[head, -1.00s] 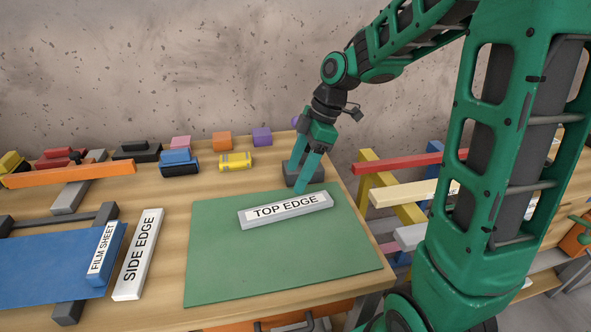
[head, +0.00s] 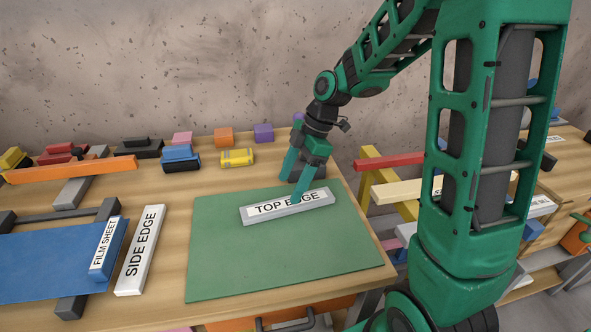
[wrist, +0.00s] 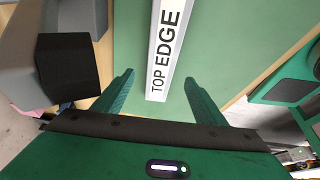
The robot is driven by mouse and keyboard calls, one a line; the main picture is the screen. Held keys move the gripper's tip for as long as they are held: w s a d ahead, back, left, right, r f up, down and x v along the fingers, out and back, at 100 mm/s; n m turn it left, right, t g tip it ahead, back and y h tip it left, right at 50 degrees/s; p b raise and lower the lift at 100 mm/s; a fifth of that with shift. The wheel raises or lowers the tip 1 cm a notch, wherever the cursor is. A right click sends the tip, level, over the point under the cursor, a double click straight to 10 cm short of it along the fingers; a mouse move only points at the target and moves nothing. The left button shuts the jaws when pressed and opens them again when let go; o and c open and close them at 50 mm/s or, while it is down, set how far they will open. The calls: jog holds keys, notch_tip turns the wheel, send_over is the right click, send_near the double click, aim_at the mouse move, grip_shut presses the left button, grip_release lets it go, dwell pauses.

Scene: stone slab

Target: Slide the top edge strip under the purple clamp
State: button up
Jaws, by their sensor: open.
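The top edge strip (head: 255,211), a grey bar with a white "TOP EDGE" label, lies on the green mat (head: 230,265) near its back edge. My gripper (head: 292,188) is open and low at the strip's right part, with one finger in front of the label. In the wrist view my open fingers (wrist: 159,80) are on either side of the strip's near end (wrist: 166,58), with gaps to both. A purple block (head: 264,133) stands at the back of the table. Whether it is the purple clamp is unclear. Another purple bit (head: 298,117) shows behind my gripper.
A dark grey block (wrist: 70,67) stands close to my gripper. Yellow (head: 237,158) and blue (head: 180,153) clamp-like pieces sit at the back. A white side edge strip (head: 139,250) and blue film sheet (head: 40,262) lie left. The mat's front is clear.

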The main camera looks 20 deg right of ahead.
aim_at(281, 204)
jog(key=shift+x, duration=3.05)
jog(key=shift+d, duration=0.1)
jog(key=c, duration=1.5)
